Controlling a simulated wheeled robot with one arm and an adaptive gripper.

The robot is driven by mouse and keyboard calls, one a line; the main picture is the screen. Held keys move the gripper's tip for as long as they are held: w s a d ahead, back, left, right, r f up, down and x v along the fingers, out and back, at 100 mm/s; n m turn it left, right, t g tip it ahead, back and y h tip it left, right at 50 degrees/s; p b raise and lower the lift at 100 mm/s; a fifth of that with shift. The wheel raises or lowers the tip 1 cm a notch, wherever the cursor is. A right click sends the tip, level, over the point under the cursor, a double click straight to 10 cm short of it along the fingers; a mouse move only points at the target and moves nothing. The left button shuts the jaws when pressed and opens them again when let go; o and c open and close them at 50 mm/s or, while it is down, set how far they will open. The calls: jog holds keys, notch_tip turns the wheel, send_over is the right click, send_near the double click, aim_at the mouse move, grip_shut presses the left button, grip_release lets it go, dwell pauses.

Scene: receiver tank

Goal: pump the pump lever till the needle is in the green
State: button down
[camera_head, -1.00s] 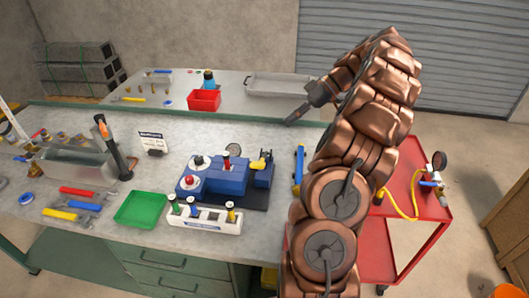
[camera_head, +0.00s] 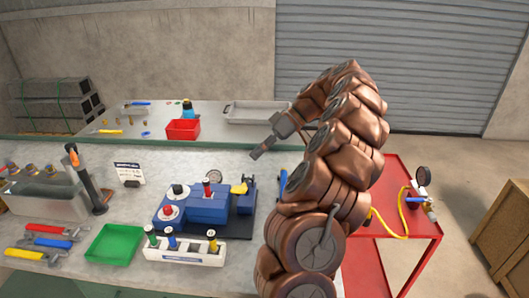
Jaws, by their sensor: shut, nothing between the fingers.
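My gripper (camera_head: 262,149) is shut and empty, held above the bench behind and right of the blue block unit. An upright lever-like part, black with an orange tip (camera_head: 72,155), stands beside a grey metal box at the left; I cannot tell if it is the pump lever. A narrow blue part (camera_head: 283,181) shows just left of my arm, mostly hidden. A round gauge (camera_head: 423,175) with a yellow hose (camera_head: 388,228) stands on the red cart. Needles and green zones are too small to read.
A red bin (camera_head: 183,129) and grey tray (camera_head: 250,113) are on the far table. My arm hides part of the red cart (camera_head: 400,264).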

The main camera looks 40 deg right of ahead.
aim_at(236, 186)
jog(key=shift+w+a+f+p, duration=0.1)
jog(key=shift+a+f+p, duration=0.7)
jog(key=shift+f, duration=0.3)
jog(key=shift+s+a+f+p, duration=0.1)
jog(key=shift+a+f+p, duration=0.45)
jog(key=shift+a+f, duration=0.4)
jog(key=shift+w+a+f+p, duration=0.1)
jog(key=shift+a+f+p, duration=0.65)
jog(key=shift+f, duration=0.45)
jog(key=shift+f, duration=0.1)
